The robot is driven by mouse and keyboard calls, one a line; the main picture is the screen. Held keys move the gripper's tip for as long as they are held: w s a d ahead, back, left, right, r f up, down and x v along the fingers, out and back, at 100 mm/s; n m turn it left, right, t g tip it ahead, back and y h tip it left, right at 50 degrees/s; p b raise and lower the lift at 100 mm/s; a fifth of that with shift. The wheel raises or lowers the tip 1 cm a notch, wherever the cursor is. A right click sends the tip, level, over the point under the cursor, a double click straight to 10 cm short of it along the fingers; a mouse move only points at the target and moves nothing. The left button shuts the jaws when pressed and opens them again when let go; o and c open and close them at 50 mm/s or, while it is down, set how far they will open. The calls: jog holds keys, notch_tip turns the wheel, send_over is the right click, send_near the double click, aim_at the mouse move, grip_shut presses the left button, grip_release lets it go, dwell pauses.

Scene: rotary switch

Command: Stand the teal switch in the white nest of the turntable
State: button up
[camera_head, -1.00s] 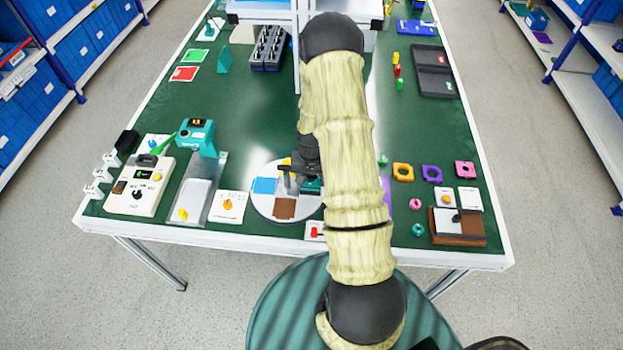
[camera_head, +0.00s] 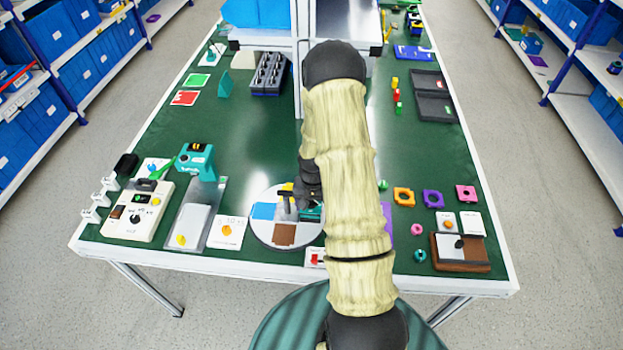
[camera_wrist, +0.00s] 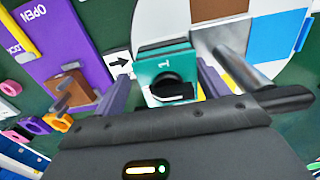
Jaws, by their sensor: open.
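The teal switch (camera_wrist: 165,68) shows in the wrist view with a black knob on its face and a "1" mark. My gripper (camera_wrist: 166,88) is open, with one finger on each side of the switch; I cannot tell whether either finger touches it. In the head view the round turntable (camera_head: 264,231) has blue, brown and pale patches. A teal part of the switch (camera_head: 313,213) shows at its right side, partly behind my gripper (camera_head: 299,207) and arm. The white nest cannot be told apart, and the seating under the switch is hidden.
Coloured square rings (camera_head: 403,197) lie on the right of the green table.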

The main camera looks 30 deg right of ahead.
notch_tip(320, 180, up, 17)
jog(key=b, duration=0.2)
jog(key=shift+w+a+r, duration=0.15)
jog(key=shift+a, duration=0.15)
jog(key=shift+a, duration=0.1)
dwell(0.3)
jog(key=s+a+r+n+t, duration=0.1)
jog(key=s+a+r+n, duration=0.1)
jog(key=s+a, duration=0.4)
jog(key=s+a+r+n+t, duration=0.1)
jog(key=s+a+r+n, duration=0.1)
jog(key=s+a+n, duration=0.2)
jog(key=s+a, duration=0.2)
jog(key=a, duration=0.1)
jog(key=shift+r+n+t, duration=0.4)
jog(key=shift+s+a, duration=0.1)
dwell(1.2)
